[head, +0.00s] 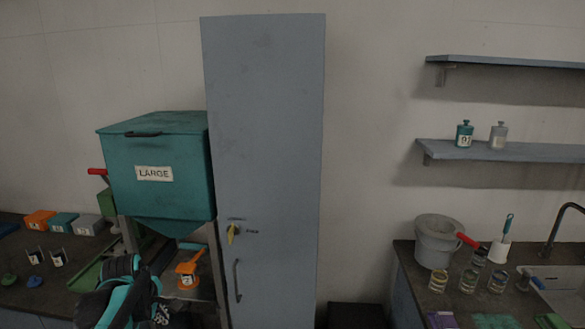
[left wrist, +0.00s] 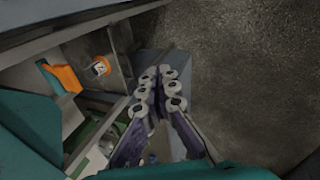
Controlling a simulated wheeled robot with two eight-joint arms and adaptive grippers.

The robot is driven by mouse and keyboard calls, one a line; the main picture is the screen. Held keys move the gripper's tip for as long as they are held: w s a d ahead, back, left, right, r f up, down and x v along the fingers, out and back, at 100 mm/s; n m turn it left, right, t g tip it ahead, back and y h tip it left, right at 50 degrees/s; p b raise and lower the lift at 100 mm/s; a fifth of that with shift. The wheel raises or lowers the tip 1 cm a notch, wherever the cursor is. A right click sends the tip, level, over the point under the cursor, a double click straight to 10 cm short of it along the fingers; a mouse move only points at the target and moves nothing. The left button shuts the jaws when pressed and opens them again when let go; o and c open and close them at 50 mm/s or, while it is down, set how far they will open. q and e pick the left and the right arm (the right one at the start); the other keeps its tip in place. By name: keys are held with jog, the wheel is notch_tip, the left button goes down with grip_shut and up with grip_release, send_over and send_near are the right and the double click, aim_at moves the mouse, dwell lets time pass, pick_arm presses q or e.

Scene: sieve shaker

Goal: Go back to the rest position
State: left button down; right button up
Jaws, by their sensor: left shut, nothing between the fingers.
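My left gripper (left wrist: 165,75) is shut and empty in the left wrist view, its two fingers lying close together over a grey surface. In the head view my black and teal left arm comes in at the bottom left, in front of the frame of the sieve shaker. The shaker's teal hopper (head: 158,178), labelled LARGE, stands above and behind the arm. An orange scoop-like item (head: 188,268) sits below the hopper, just right of my arm. An orange item also shows in the left wrist view (left wrist: 62,78), left of the fingers and apart from them. My right gripper is out of view.
A tall grey cabinet (head: 263,150) with a yellow key-like piece stands right of the hopper. Small orange, teal and grey boxes (head: 63,222) lie on the left counter. A grey bucket (head: 438,240) and several jars stand by the right sink. Bare floor (left wrist: 250,75) lies right of the fingers.

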pick_arm(q)
jog(key=s+d+f+m+t, duration=0.1)
jog(key=s+d+m, duration=0.6)
jog(key=s+m, duration=0.2)
jog(key=s+d+f+m+t, duration=0.1)
jog(key=s+d+f+m, duration=0.1)
jog(key=s+d+m, duration=0.6)
jog(key=s+m, duration=0.1)
jog(key=s, duration=0.2)
jog(key=shift+d+f+t+h, duration=0.3)
